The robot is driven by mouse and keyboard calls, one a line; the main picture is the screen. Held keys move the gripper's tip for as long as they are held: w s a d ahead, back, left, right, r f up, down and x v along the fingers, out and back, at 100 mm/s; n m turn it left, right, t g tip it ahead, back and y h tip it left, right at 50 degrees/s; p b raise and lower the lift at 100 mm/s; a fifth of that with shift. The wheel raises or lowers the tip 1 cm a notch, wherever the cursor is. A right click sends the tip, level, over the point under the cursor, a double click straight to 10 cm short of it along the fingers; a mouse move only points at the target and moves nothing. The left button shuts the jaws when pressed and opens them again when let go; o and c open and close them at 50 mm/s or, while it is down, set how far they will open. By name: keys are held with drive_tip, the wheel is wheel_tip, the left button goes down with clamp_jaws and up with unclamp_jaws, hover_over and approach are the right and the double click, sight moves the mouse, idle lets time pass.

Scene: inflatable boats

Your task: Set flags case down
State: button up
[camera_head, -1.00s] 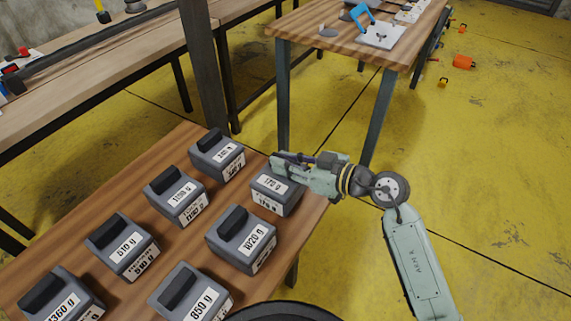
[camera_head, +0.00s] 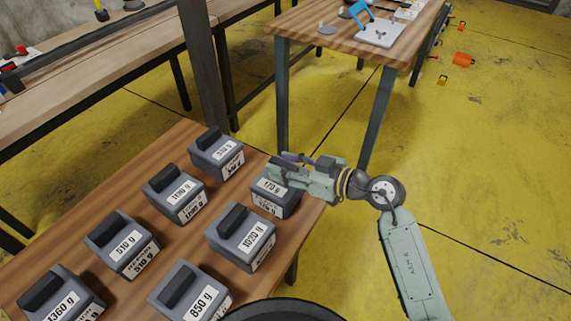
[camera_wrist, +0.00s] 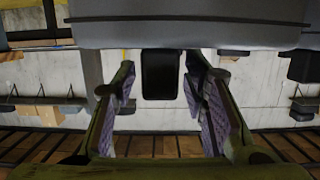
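The grey case labelled 170 g (camera_head: 286,206) sits upright on the wooden table near its right edge. No flags marking is readable on any case. My gripper (camera_head: 280,168) is at the top of this case and hides its handle in the head view. In the wrist view, my gripper's two purple-padded fingers (camera_wrist: 163,100) stand apart. The black handle (camera_wrist: 161,76) shows between them, with a gap on each side. The grey case body (camera_wrist: 190,30) fills the top of that view.
Several similar grey cases with weight labels stand on the same table (camera_head: 130,195), including the 1020 g case (camera_head: 242,240) close in front. A second table (camera_head: 300,32) with small items stands behind. The yellow floor to the right is mostly clear.

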drive_tip(key=shift+r, duration=0.1)
drive_tip(key=shift+r+p, duration=0.25)
drive_tip(key=shift+p, duration=0.05)
drive_tip(key=b+v, duration=0.4)
drive_tip(key=v, duration=0.8)
drive_tip(key=shift+f+b, duration=0.25)
drive_tip(key=shift+b, duration=0.1)
